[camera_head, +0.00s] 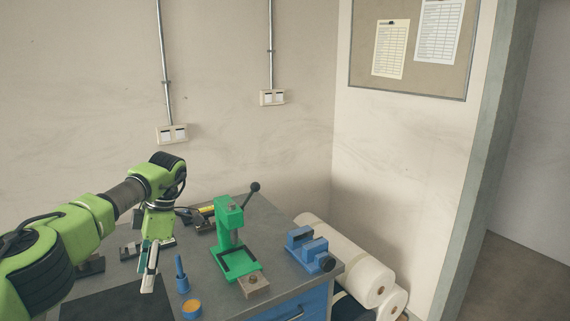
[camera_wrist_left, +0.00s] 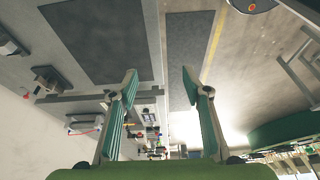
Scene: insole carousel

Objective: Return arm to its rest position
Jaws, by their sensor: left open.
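My left arm, green and black, comes in from the left in the head view. Its gripper (camera_head: 149,265) hangs over the workbench, left of the blue bottle with a pointed tip (camera_head: 181,276). In the left wrist view the two fingers of the left gripper (camera_wrist_left: 158,85) stand wide apart with nothing between them. My right gripper is in neither view.
The grey workbench (camera_head: 215,293) carries a green press (camera_head: 229,225), a blue vise (camera_head: 305,245), an orange-topped tin (camera_head: 192,308) and a dark mat (camera_head: 120,302). White rolls (camera_head: 350,262) lie right of the bench. A wall stands behind.

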